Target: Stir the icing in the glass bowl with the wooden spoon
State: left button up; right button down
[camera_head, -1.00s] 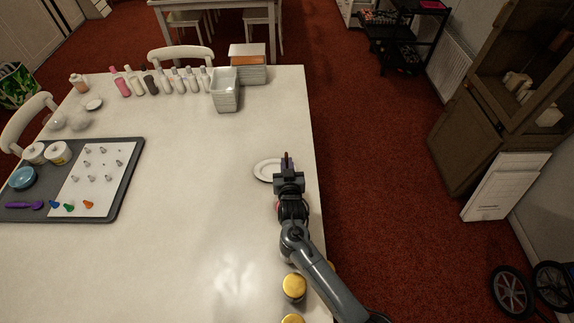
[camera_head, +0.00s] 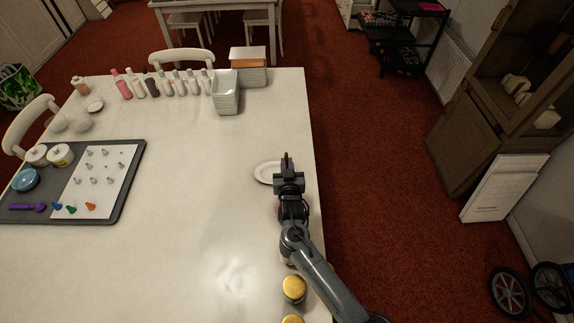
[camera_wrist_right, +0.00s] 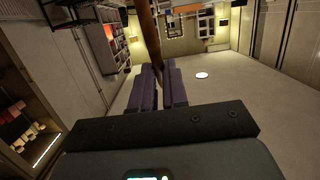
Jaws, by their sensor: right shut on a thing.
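My right gripper (camera_head: 287,176) is over the right edge of the white table, beside and partly in front of a small white plate (camera_head: 264,173). In the right wrist view its two dark fingers (camera_wrist_right: 160,85) are closed on the brown wooden spoon (camera_wrist_right: 147,38), whose stick-like handle rises between them. Only a short brown tip of it shows above the gripper in the head view. The spoon's lower end is hidden. I cannot make out the glass bowl or icing; a bit of pink-red shows beside my wrist, mostly covered by my arm. My left gripper is not in view.
Jars with yellow lids (camera_head: 294,289) stand by my forearm at the near right edge. A dark tray (camera_head: 128,172) with nozzles lies left. The table's middle is clear.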

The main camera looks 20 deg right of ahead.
jog(key=shift+r+p, duration=0.45)
jog(key=shift+r, duration=0.05)
notch_tip(320, 180, up, 4)
jog(key=p, duration=0.4)
dwell(0.5)
